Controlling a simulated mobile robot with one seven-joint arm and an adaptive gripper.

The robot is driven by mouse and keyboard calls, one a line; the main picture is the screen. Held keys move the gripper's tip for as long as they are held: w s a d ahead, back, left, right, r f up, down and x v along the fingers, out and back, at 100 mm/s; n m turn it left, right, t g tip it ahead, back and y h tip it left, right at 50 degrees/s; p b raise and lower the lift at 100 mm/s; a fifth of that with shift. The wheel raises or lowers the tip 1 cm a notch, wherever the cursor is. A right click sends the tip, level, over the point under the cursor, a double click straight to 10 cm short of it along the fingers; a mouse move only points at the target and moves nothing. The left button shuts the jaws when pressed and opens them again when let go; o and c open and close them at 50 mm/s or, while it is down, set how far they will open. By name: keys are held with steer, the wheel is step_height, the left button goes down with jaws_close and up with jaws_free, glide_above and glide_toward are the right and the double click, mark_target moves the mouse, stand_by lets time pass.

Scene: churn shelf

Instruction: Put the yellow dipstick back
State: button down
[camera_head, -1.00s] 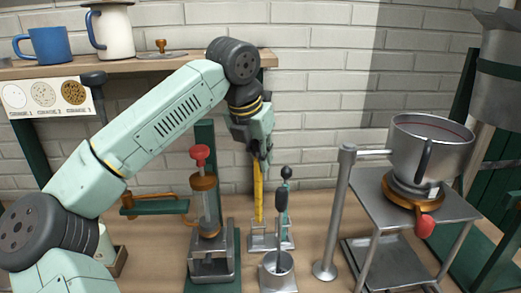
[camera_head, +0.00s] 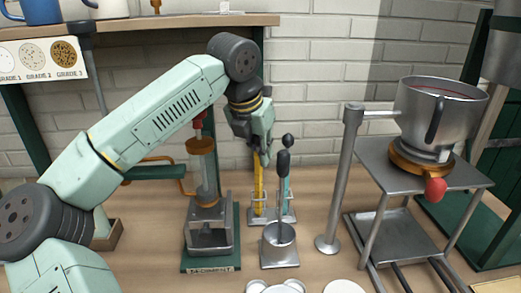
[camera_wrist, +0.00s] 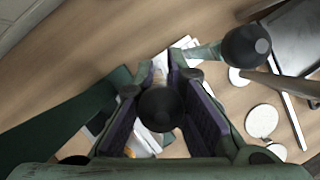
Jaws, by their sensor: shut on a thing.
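The yellow dipstick (camera_head: 259,188) hangs upright below my gripper (camera_head: 263,155) in the head view. My gripper is shut on its top end. The dark round knob (camera_wrist: 160,108) between the jaws shows in the wrist view. The stick's lower end is at the small metal stand (camera_head: 257,219); the picture does not clearly show how deep it sits. A teal dipstick (camera_head: 287,185) with a black knob stands upright in the same stand, just right of the yellow one. Its knob (camera_wrist: 246,46) is close beside my jaws in the wrist view.
A metal cup with a black-handled tool (camera_head: 280,240) stands in front of the stand. A green-based press (camera_head: 208,225) is at left, and a metal post (camera_head: 340,190) at right. A pot (camera_head: 438,115) sits on a metal table farther right. A shelf (camera_head: 150,24) runs behind my arm.

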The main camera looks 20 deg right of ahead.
steer(key=c, duration=1.6)
jaws_free()
steer(key=v, duration=1.2)
